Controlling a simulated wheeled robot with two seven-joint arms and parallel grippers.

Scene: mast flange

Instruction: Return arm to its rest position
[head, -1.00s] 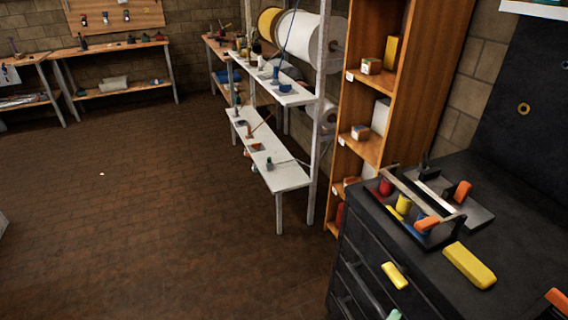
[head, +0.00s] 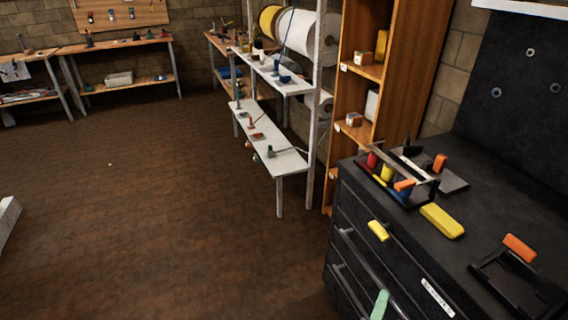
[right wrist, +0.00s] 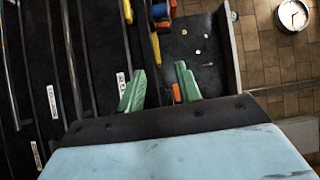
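My right gripper shows at the bottom of the head view as a green finger (head: 380,304) in front of the black drawer cabinet (head: 352,232). In the right wrist view my right gripper (right wrist: 160,86) has its two green fingers apart with nothing between them. It is open and empty. The rest of the right arm is outside the head view. My left gripper and left arm are not in view.
A yellow block (head: 442,220), an orange-handled black clamp-like piece (head: 519,247) and a tool tray (head: 407,193) are on the cabinet. A wooden shelf (head: 347,103) and white rack (head: 283,162) stand beyond. The brown floor at left is clear.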

